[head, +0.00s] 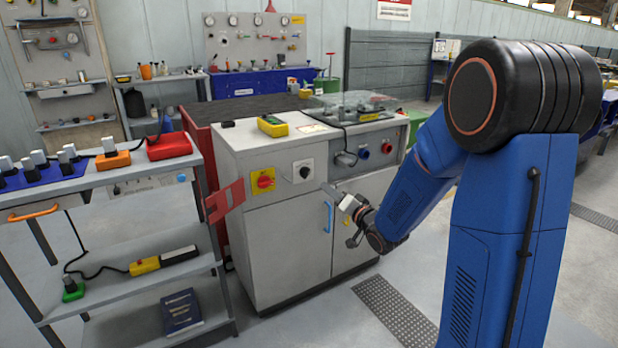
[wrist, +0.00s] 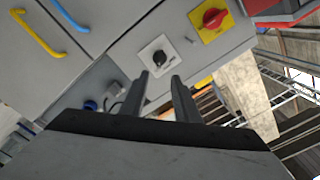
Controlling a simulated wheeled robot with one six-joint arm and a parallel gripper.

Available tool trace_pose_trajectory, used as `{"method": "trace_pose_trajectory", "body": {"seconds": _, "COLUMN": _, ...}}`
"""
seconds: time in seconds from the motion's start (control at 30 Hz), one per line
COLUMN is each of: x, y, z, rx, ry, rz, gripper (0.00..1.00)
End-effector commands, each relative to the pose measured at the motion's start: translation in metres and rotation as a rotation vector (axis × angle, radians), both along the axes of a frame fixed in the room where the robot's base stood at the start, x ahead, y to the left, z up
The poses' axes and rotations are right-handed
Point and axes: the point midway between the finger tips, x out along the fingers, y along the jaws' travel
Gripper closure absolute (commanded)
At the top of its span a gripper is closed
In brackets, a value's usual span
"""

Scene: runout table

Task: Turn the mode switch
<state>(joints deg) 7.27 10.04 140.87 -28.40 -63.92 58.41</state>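The mode switch (head: 303,171) appears to be the black knob on a white square plate, on the front of the grey cabinet (head: 270,220). It also shows in the wrist view (wrist: 158,58), just beyond my fingertips. My gripper (head: 332,193) is in front of the cabinet, right of and slightly below the knob in the head view. In the wrist view my gripper (wrist: 160,76) has two dark fingers standing apart with nothing between them. The knob appears ahead of the gap, apart from the fingers. I cannot read the knob's setting.
A red knob on a yellow plate (head: 263,181) sits left of the switch. A blue handle (head: 328,217) and a yellow handle (wrist: 38,33) are on the doors below. A red flap (head: 225,201) juts out at left, beside a grey shelf cart (head: 130,265).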

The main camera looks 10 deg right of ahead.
Motion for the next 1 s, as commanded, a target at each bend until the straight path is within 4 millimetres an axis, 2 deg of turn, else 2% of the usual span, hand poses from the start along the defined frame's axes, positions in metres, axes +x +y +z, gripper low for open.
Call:
{"method": "trace_pose_trajectory", "body": {"seconds": 0.2, "x": 0.038, "y": 0.013, "z": 0.0, "rx": 0.0, "ry": 0.0, "rz": 0.001, "gripper": 0.72}}
{"method": "trace_pose_trajectory", "body": {"seconds": 0.6, "x": 0.101, "y": 0.034, "z": 0.0, "rx": -0.001, "ry": 0.0, "rz": 0.0, "gripper": 0.72}}
{"method": "trace_pose_trajectory", "body": {"seconds": 0.8, "x": 0.12, "y": 0.04, "z": 0.0, "rx": -0.001, "ry": 0.0, "rz": 0.0, "gripper": 0.72}}
{"method": "trace_pose_trajectory", "body": {"seconds": 1.0, "x": 0.125, "y": 0.041, "z": 0.0, "rx": -0.001, "ry": 0.0, "rz": 0.0, "gripper": 0.72}}
